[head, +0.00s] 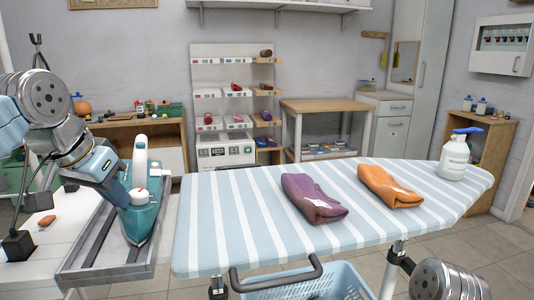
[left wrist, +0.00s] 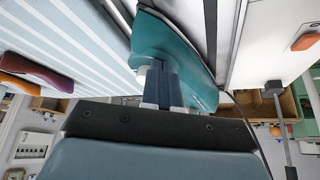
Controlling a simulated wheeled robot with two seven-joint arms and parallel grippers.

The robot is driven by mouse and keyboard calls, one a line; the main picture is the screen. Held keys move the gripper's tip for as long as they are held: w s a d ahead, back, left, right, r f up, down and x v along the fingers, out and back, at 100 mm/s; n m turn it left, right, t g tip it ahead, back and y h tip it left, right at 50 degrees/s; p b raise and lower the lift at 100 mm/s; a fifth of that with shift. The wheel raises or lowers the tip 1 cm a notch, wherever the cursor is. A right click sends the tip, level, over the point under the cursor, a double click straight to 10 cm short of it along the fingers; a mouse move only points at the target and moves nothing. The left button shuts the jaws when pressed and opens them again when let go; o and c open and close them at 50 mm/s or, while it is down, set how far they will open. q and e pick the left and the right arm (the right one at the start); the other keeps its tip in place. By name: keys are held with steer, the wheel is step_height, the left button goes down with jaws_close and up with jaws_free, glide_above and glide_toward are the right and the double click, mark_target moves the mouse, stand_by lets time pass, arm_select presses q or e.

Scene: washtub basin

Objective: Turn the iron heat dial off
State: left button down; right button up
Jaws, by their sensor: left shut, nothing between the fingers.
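The teal iron (head: 137,222) with a white handle (head: 140,155) stands in a grey metal tray at the left end of the ironing board. A round white dial (head: 139,196) sits on the iron's near side. My left gripper (head: 122,197) is shut and empty, with its fingertips right beside the dial; I cannot tell if they touch. In the left wrist view the shut fingers (left wrist: 168,88) reach over the teal iron body (left wrist: 165,40), and they hide most of the dial. The dial's marking is too small to read. My right gripper is not in view.
The grey tray (head: 85,265) has raised walls around the iron. A blue basket (head: 340,282) stands below the board.

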arm_select(q)
steer(key=shift+s, duration=0.25)
steer(key=shift+r, duration=0.3)
step_height(320, 180, up, 5)
steer(key=shift+r+p, duration=0.2)
steer(key=shift+p, duration=0.1)
steer(key=shift+s, duration=0.1)
